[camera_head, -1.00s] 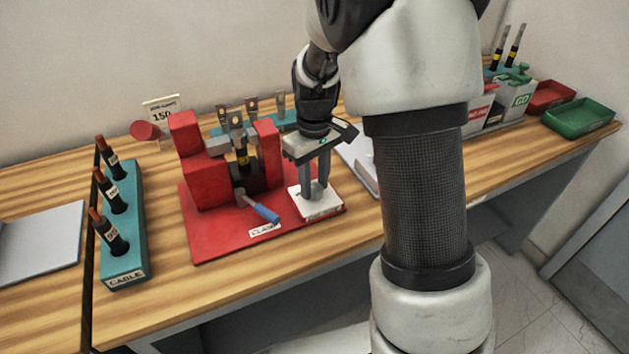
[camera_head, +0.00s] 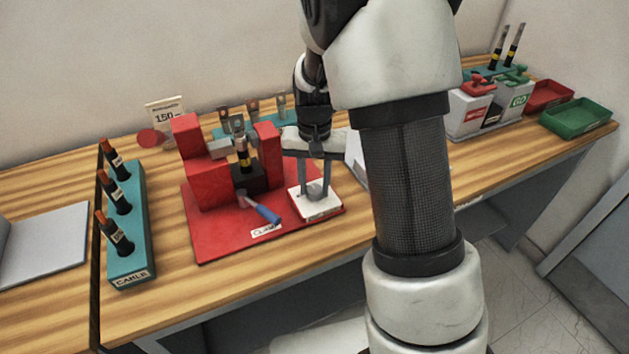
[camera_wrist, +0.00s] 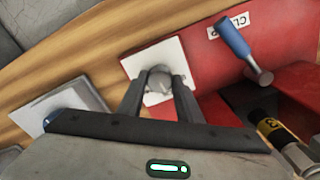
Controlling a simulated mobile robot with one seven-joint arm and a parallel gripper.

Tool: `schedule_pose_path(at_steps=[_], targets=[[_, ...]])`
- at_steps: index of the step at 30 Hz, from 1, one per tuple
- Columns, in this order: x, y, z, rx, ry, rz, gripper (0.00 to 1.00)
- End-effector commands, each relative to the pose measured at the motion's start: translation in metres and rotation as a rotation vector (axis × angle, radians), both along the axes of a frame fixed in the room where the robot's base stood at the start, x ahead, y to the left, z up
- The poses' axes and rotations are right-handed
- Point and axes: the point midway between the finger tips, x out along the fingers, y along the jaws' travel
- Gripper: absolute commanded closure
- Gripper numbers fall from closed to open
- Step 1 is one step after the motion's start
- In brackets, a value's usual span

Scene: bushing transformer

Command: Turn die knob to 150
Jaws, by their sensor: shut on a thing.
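The die knob (camera_head: 317,188) is a grey knob on a square white plate (camera_head: 318,210) at the right of the red clamp base (camera_head: 220,237). My gripper (camera_head: 315,193) points down at it, with one finger on each side. In the wrist view my gripper (camera_wrist: 158,90) is shut on the knob (camera_wrist: 159,78), which sits over the white plate (camera_wrist: 143,61). The knob's pointer and the plate's scale cannot be read. A card reading 150 (camera_head: 167,113) stands at the back.
A blue-handled lever (camera_head: 263,212) lies close to the left of the plate. Red clamp blocks (camera_head: 268,147) stand behind it. A teal cable rack (camera_head: 128,232) is at the left. Grey and white boxes (camera_head: 470,108) and red and green trays (camera_head: 578,117) are at the right.

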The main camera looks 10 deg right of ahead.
Motion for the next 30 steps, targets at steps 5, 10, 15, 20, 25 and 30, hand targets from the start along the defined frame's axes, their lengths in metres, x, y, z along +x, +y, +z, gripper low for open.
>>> schedule_pose_path(at_steps=[5,10,15,20,25,30], targets=[[0.0012,0.0,0.0018,0.001,-0.004,-0.073,0.9],[0.0013,0.0,0.0015,0.001,-0.004,-0.11,0.9],[0.0014,-0.0001,0.0014,0.0,-0.004,-0.122,0.9],[0.0016,-0.0001,0.0014,0.0,-0.004,-0.122,0.9],[0.0017,-0.0001,0.0014,0.0,-0.005,-0.121,0.65],[0.0011,-0.0001,0.001,0.001,-0.004,-0.121,0.49]])
